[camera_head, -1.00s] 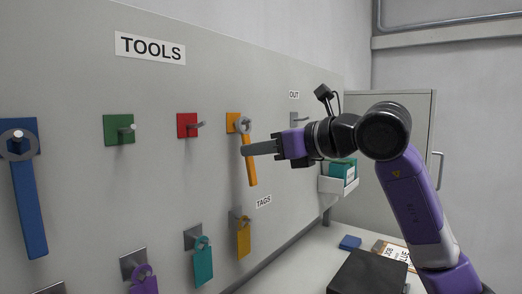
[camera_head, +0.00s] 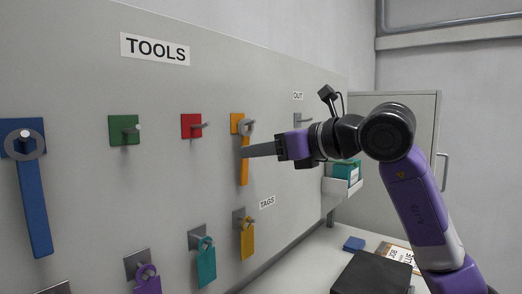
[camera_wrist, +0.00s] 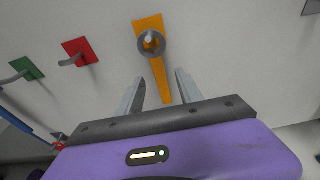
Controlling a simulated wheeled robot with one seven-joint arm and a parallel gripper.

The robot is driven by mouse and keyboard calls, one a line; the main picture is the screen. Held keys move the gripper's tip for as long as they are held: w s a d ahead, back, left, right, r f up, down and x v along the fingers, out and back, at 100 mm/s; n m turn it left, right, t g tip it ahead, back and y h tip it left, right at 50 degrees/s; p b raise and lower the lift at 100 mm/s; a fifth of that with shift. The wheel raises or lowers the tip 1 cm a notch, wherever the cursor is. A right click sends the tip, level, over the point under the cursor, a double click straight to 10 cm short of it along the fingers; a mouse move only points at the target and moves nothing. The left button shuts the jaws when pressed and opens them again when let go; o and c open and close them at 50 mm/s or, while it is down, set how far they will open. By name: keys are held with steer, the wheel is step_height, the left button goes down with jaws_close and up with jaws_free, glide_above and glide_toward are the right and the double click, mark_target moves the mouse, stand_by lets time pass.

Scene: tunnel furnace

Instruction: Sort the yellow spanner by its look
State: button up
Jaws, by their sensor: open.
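The yellow-orange spanner (camera_head: 244,168) hangs by its grey ring on a peg at the orange plate (camera_head: 236,118) of the tool board. In the wrist view its ring (camera_wrist: 152,47) sits on the peg, and its handle (camera_wrist: 161,83) runs down towards my jaws. My gripper (camera_head: 243,152) is level with the handle in the head view. In the wrist view my gripper (camera_wrist: 160,84) is open, one finger on each side of the handle, with gaps showing. I cannot tell whether the handle lies at the fingers' depth.
A blue spanner (camera_head: 34,208) hangs at the left. The green plate (camera_head: 124,130) and red plate (camera_head: 191,126) have bare pegs. Coloured tags (camera_head: 206,267) hang below. An OUT peg (camera_head: 302,121) is at the right, above a bin (camera_head: 342,187). A dark box (camera_head: 371,273) stands on the bench.

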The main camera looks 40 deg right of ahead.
steer(key=v, duration=0.7)
steer(key=shift+s+b, duration=0.4)
steer(key=shift+s+d+r, duration=0.1)
steer(key=shift+d, duration=0.05)
